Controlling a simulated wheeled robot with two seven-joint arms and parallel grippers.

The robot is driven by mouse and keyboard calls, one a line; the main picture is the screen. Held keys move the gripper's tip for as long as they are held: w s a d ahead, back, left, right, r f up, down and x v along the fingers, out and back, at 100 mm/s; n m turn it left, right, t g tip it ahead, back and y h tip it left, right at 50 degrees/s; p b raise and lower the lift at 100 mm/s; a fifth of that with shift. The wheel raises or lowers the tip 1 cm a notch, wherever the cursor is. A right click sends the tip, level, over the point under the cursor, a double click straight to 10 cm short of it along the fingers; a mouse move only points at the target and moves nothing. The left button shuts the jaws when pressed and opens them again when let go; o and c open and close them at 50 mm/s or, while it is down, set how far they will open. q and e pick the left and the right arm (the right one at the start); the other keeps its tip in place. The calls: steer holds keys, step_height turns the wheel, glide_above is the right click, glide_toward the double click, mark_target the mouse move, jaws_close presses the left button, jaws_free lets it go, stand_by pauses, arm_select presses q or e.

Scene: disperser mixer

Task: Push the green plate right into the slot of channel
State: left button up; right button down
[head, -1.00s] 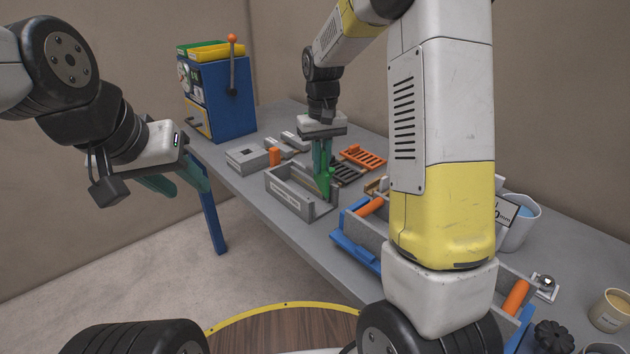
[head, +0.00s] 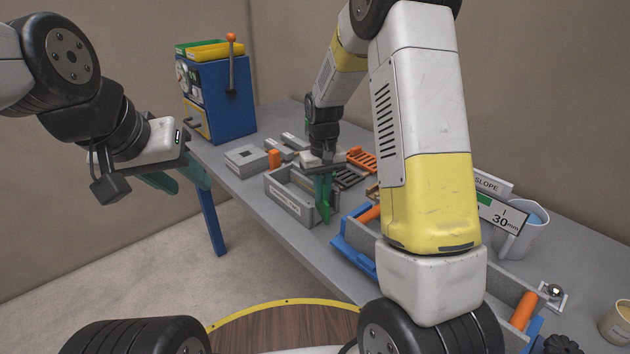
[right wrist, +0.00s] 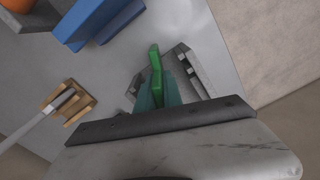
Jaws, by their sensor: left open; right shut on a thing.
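The grey channel (head: 287,202) is an open trough with a label on its near side, standing on the grey bench. My right gripper (head: 322,192) points down at the channel's right end and is shut on the green plate (head: 327,213). The plate is upright at that end; the fingers hide part of it, and I cannot tell how deep it sits in the slot. In the right wrist view, the green plate (right wrist: 156,68) stands between the teal fingers, with the channel (right wrist: 194,68) beside and behind it. My left gripper (head: 178,180) is open and empty, off the bench's left edge.
A blue machine (head: 222,98) with an orange-knobbed lever stands at the back left. Grey blocks (head: 246,160) and an orange rack (head: 362,158) lie behind the channel. A blue-based trough (head: 352,248) is close on the right, partly hidden by my right arm. A mug (head: 522,232) stands farther right.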

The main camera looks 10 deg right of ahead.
steer(key=shift+f, duration=0.1)
steer(key=c, duration=1.5)
jaws_free()
